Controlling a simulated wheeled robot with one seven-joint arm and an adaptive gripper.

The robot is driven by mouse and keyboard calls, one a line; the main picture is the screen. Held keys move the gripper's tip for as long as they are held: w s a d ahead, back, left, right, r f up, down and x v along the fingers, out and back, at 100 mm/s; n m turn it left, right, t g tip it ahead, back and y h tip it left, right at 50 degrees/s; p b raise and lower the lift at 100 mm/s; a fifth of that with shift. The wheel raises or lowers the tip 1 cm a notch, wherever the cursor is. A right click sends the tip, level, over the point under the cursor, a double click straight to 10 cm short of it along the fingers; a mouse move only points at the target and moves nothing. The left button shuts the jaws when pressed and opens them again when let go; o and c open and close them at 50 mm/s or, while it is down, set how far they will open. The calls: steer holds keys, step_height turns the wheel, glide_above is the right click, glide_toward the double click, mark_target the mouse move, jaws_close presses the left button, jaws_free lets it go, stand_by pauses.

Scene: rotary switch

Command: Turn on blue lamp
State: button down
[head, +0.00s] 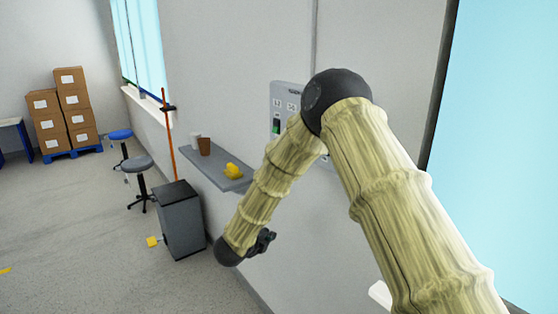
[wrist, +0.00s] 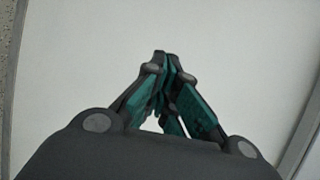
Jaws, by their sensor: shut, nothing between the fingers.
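A grey wall panel (head: 288,92) is mounted on the wall in the head view, partly hidden behind my arm. A green switch part (head: 277,126) and small white labels show on its left side. No blue lamp can be made out in either view. My gripper (head: 265,240) hangs low near the wall, below the shelf and well below the panel. In the wrist view my gripper (wrist: 166,62) is shut, with its dark fingertips together and nothing between them, facing a bare pale wall.
A grey shelf (head: 218,172) holds a yellow object (head: 233,171), a brown cup (head: 204,147) and a white cup (head: 195,141). A grey cabinet (head: 182,222) stands left of my gripper. Stools and stacked boxes (head: 68,105) are farther left. The floor between is mostly clear.

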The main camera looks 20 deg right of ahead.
steer(key=w+a+r+m+g+p, duration=0.1)
steer(key=w+a+r+m+g, duration=0.1)
steer(key=r+m, duration=0.8)
steer(key=w+a+r+m+g+h+p, duration=0.1)
steer(key=r+m+g, duration=0.3)
steer(key=r+m, duration=0.7)
step_height(320, 180, up, 16)
steer(key=shift+w+a+p, duration=0.4)
steer(key=shift+a+p, duration=0.25)
steer(key=shift+a, duration=0.15)
steer(key=shift+d, duration=0.15)
steer(key=d+r+p+x, duration=0.1)
steer(key=p+x, duration=0.5)
steer(key=x, duration=0.7)
steer(key=shift+w+d+r+p, duration=0.25)
steer(key=shift+w+p, duration=0.05)
steer(key=shift+w, duration=0.05)
steer(key=shift+f, duration=0.1)
